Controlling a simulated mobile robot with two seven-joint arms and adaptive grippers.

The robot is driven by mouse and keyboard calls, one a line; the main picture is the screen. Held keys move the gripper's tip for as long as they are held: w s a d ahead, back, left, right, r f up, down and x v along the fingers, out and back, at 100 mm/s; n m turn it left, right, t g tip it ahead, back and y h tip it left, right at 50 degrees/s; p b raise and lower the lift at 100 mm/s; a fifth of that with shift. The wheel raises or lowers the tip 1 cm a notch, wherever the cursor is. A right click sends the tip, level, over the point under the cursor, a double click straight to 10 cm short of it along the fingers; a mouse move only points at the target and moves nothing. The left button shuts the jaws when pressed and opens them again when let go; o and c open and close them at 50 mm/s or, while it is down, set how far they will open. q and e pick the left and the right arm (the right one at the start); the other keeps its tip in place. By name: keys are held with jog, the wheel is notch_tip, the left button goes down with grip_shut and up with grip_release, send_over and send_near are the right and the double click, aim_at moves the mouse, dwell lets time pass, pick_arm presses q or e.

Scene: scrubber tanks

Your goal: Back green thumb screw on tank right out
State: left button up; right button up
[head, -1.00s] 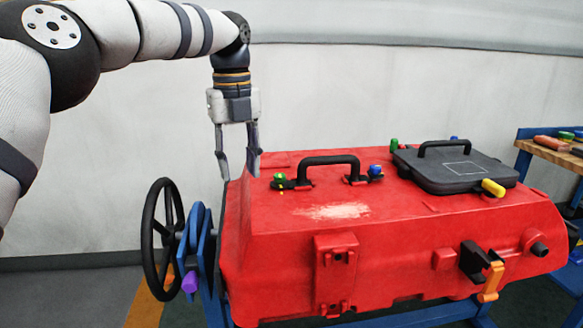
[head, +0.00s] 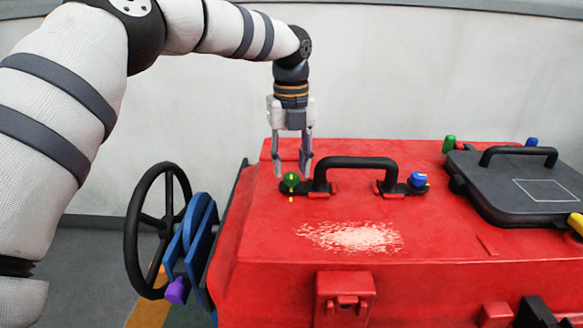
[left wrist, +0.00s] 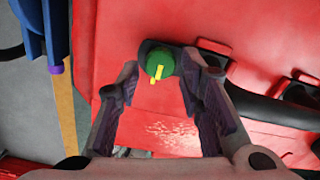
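A green thumb screw (head: 291,180) with a yellow mark sits at the left end of the black handle (head: 355,163) on top of the red tank (head: 270,235). My left gripper (head: 291,171) points down just above this screw, with its two fingers apart and nothing held. In the left wrist view the green screw (left wrist: 160,63) shows between the open fingertips (left wrist: 158,66), near their ends. I cannot tell whether a finger touches it. A yellow mark also shows on the tank just in front of the screw. My right gripper is not in view.
A blue screw (head: 418,180) sits at the handle's right end. A dark hatch lid (head: 490,185) stands to the right, with another green knob (head: 449,144) and a blue knob (head: 531,142) behind it. A black handwheel (head: 140,235) and a purple knob (head: 177,291) are at left.

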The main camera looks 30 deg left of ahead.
pick_arm(q)
jog(key=shift+f, duration=0.85)
jog(key=shift+c, duration=0.3)
grip_shut()
jog(key=shift+r+n, duration=0.1)
jog(key=shift+n, duration=0.2)
